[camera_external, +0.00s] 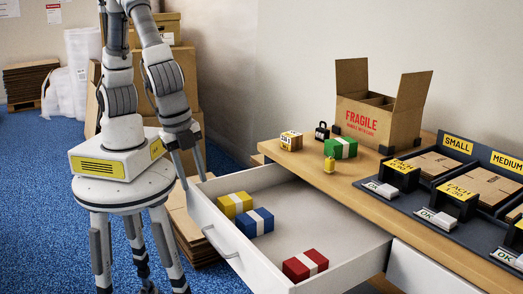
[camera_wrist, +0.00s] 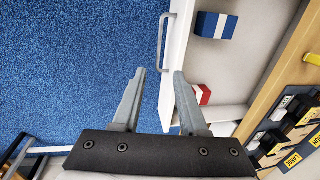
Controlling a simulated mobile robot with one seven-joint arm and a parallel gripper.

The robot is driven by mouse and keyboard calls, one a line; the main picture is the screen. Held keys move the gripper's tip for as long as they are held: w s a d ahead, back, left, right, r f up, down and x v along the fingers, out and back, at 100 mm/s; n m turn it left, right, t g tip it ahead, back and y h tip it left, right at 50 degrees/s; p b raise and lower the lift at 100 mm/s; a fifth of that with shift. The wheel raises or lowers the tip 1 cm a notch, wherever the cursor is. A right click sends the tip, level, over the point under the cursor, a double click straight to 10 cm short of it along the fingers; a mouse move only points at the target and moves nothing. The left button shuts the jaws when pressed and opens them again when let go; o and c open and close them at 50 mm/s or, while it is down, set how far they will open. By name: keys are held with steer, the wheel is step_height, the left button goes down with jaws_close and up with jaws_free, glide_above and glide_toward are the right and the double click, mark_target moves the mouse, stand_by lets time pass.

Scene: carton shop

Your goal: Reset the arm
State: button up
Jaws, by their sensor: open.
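My gripper (camera_external: 188,160) hangs at the left side of the open drawer (camera_external: 325,215), close to its left front corner. In the wrist view my gripper (camera_wrist: 158,75) has its two fingers spread apart with nothing between them. The drawer's white front and metal handle (camera_wrist: 163,42) lie just beyond the fingertips there. In the external view the handle (camera_external: 221,241) is on the drawer front, apart from my fingers.
The drawer holds yellow (camera_external: 235,204), blue (camera_external: 255,222) and red (camera_external: 305,265) blocks with white bands. On the counter are a green block (camera_external: 340,147), a small carton (camera_external: 291,140), a padlock (camera_external: 322,131), a yellow weight (camera_external: 329,164), an open FRAGILE box (camera_external: 375,117) and carton trays (camera_external: 450,185).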

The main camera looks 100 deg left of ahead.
stand_by(0.4)
steer(key=s+a+r+n+h+b, duration=0.2)
steer(key=s+a+r+n, duration=0.15)
steer(key=a, duration=0.45)
steer(key=s+a+r+n+h+b, duration=0.1)
steer(key=s+a+r+n+b, duration=0.2)
steer(key=a, duration=0.5)
steer(key=s+a+r+n+t+y+p, duration=0.1)
steer(key=s+a+r+t+p, duration=0.15)
steer(key=r, duration=0.25)
steer(key=s+a+r+n+t+p, duration=0.1)
steer(key=a+r+t+p, duration=0.1)
steer(key=a+r+p, duration=0.3)
step_height(320, 180, up, 15)
steer(key=d+p, duration=0.2)
steer(key=p, duration=1)
step_height(320, 180, down, 25)
steer(key=b, duration=2.4)
steer(key=shift+a+b, duration=0.25)
steer(key=shift+b, duration=0.15)
steer(key=shift+g, duration=0.25)
step_height(320, 180, down, 4)
steer(key=b, duration=0.4)
steer(key=shift+f, duration=0.2)
